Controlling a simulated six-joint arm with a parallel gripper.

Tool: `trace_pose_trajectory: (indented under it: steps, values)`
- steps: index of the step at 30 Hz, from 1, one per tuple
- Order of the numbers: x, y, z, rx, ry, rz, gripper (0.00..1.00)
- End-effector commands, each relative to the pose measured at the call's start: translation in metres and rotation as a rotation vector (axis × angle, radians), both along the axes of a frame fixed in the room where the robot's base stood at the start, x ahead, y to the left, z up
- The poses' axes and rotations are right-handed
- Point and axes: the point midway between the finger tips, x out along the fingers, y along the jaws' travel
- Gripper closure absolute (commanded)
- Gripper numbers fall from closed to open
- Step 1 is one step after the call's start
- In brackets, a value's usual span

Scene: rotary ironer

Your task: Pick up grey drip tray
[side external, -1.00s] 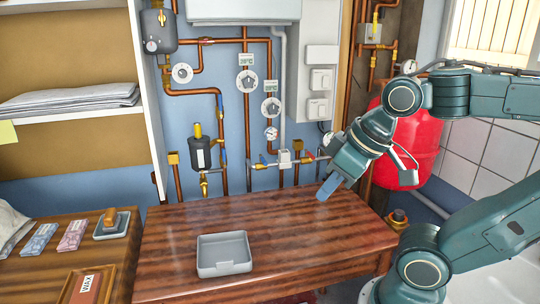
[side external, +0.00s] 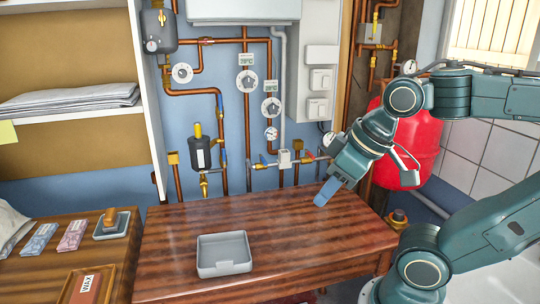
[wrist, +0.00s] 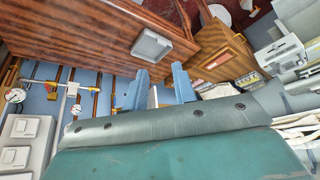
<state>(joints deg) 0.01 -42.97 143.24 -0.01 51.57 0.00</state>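The grey drip tray (side external: 224,267) is a shallow, empty, open box. It lies upright on the brown wooden table, near its front left part. It also shows in the wrist view (wrist: 152,46), above and beyond my fingers. My gripper (side external: 323,197) is above the right part of the table, well to the right of the tray and apart from it. In the wrist view its two blue fingers (wrist: 161,75) stand apart with nothing between them. In the side view one finger mostly hides the other.
The wooden table (side external: 290,225) is clear around the tray. A side bench at left holds a stamp on a pad (side external: 111,223), packets (side external: 73,235) and a WAX block (side external: 87,289). Pipes and valves (side external: 283,160) run along the wall behind. A red tank (side external: 425,135) stands at right.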

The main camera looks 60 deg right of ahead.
Motion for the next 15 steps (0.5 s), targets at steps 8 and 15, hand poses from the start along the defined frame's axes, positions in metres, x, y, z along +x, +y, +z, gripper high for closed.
trace_pose_trajectory:
  steps: [8,15]
  values:
    - [0.0,0.0,0.0,0.0,0.0,0.0,0.64]
    - [0.007,-0.0001,-0.0007,0.026,0.009,-0.046,0.64]
